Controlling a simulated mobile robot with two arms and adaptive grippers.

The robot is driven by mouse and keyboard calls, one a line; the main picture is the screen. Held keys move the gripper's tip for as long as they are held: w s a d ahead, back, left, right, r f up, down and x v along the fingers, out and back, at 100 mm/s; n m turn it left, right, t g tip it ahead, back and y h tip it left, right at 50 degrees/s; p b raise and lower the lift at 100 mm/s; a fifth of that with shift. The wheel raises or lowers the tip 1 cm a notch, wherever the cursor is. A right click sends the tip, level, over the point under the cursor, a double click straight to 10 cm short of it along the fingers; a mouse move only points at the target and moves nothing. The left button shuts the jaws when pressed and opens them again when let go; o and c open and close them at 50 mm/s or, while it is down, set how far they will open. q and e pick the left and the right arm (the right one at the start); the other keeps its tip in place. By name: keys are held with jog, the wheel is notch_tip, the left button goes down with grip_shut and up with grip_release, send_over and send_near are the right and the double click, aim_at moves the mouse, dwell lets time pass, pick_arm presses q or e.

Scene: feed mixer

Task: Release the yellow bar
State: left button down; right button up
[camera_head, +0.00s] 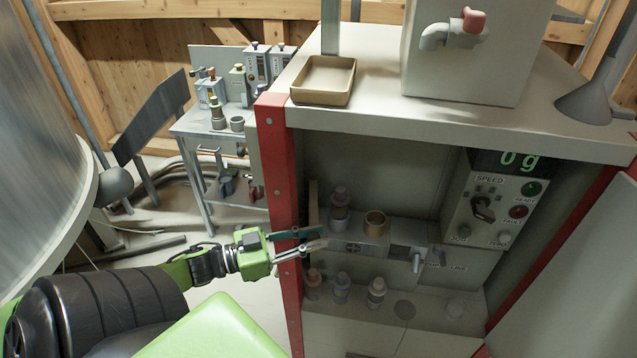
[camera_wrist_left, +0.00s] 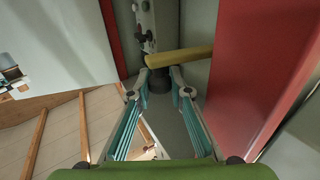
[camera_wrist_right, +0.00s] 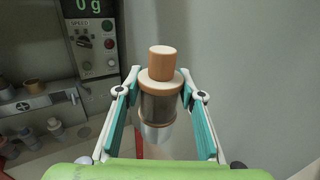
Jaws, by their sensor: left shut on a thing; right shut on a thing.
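The yellow bar (camera_wrist_left: 182,56) lies across the tips of my left gripper (camera_wrist_left: 161,76) in the left wrist view. The gripper is shut on it, next to a grey post-like fitting. In the head view, my left gripper (camera_head: 318,240) is at the red front post of the cabinet. A narrow olive bar (camera_head: 313,202) stands upright just above its fingertips there. My right gripper (camera_wrist_right: 160,88) is shut on a jar (camera_wrist_right: 160,105) with an orange-brown top and a clear lower end. My right gripper is outside the head view.
The red post (camera_head: 279,190) stands close to my left gripper. Inside the cabinet are a shelf with a brass-coloured cup (camera_head: 375,222) and several small bottles (camera_head: 342,288). A control panel (camera_head: 493,205) reads 0 g. A tan tray (camera_head: 323,80) sits on top.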

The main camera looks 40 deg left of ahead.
pick_arm(q)
jog(key=shift+a, duration=0.1)
dwell(0.3)
jog(key=c, duration=1.8)
grip_release()
jog(key=shift+c, duration=0.2)
jog(key=shift+s, duration=0.1)
